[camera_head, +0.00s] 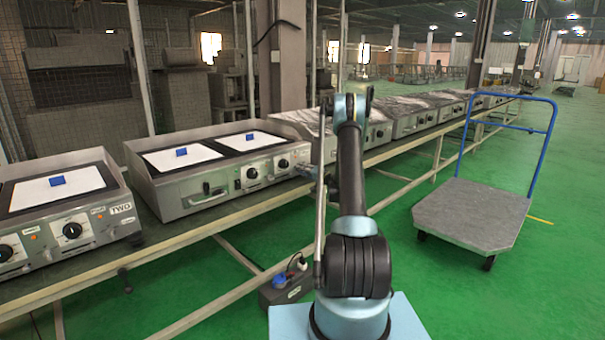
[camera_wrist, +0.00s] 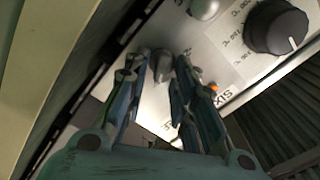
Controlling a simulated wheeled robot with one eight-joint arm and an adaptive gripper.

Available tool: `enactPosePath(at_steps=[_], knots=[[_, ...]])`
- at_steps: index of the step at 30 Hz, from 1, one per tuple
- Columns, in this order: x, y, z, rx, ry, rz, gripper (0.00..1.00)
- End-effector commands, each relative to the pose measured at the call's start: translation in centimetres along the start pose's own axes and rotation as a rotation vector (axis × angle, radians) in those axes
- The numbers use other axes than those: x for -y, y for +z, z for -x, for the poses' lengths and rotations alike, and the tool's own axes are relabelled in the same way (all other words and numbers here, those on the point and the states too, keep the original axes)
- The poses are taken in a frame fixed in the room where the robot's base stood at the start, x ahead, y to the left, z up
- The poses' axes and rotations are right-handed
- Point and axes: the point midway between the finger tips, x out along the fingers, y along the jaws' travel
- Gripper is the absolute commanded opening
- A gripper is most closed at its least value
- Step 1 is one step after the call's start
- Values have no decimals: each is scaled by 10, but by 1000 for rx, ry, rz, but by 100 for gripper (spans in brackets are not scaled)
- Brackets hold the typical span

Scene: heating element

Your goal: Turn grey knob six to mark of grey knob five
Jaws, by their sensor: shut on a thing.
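In the wrist view, the two fingers of my gripper (camera_wrist: 160,72) are closed around a small grey knob (camera_wrist: 162,66) on a metal panel.
A large black dial (camera_wrist: 276,28) with a white line is close by at the upper right. A long bench (camera_head: 190,240) carries several heating appliances, including one labelled TWO (camera_head: 122,208). A blue-handled trolley (camera_head: 470,210) stands at the right on open green floor.

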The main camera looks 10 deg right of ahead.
Motion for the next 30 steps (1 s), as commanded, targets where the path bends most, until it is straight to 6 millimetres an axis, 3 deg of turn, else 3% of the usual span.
enactPosePath(at_steps=[2,14,20,30], knots=[[-2,-1,1,-3,3,1,32],[-1,-1,5,-2,2,1,32],[-1,-1,32,-3,2,1,32],[-2,-1,96,-4,4,1,32]])
